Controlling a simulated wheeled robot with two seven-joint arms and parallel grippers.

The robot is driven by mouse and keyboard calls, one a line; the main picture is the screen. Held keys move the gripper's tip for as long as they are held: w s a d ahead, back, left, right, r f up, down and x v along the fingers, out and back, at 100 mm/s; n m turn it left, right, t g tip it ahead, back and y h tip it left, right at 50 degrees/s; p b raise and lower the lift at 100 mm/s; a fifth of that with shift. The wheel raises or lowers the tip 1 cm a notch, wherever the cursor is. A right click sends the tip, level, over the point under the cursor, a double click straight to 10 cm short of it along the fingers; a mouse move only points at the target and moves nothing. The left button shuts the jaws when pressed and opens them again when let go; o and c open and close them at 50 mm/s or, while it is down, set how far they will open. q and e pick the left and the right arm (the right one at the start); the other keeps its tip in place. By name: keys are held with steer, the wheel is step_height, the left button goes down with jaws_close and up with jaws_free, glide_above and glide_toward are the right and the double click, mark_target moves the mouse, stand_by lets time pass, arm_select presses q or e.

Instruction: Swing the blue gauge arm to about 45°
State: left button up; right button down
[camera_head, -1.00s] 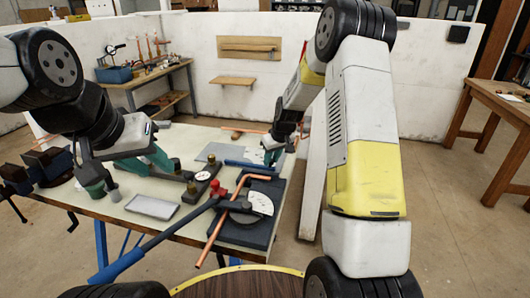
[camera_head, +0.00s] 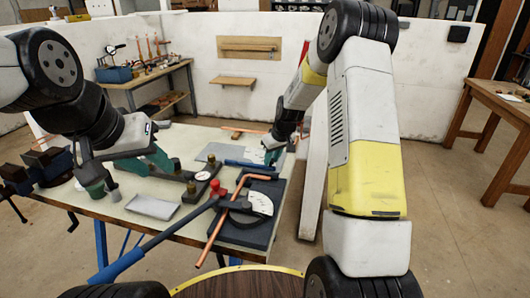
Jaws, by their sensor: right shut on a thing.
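The blue gauge arm (camera_head: 243,163) is a slim blue bar lying near the far right of the bench, by a grey plate and a pale sheet. My right gripper (camera_head: 271,157) is at the bar's right end and is shut on it; its fingers hide that end. The bar lies roughly across the picture, with its left end free. Its exact angle is hard to read.
A bender with a long blue handle (camera_head: 150,243) and a pale dial (camera_head: 260,204) stands on a dark block at the front right. A grey tray (camera_head: 153,207) and a vice (camera_head: 45,165) are further left.

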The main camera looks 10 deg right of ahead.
steer(key=shift+w+d+n, duration=0.35)
steer(key=shift+w+n, duration=0.05)
steer(key=shift+w, duration=0.15)
steer(key=w+n, duration=0.1)
steer(key=w, duration=0.1)
steer(key=w+n+g+y, duration=0.1)
steer(key=w+n, duration=0.1)
steer(key=w+n+y, duration=0.1)
steer(key=w+n, duration=0.1)
steer(key=shift+d, duration=0.4)
steer(key=shift+w+a+n+g, duration=0.25)
steer(key=shift+w+n+g, duration=0.35)
steer(key=shift+w+n, duration=0.7)
steer(key=shift+s, duration=0.1)
steer(key=c, duration=1.2)
jaws_free()
steer(key=shift+o, duration=0.2)
steer(key=shift+r, duration=0.15)
steer(key=v, duration=0.7)
steer(key=shift+d+r, duration=0.2)
steer(key=shift+r, duration=0.1)
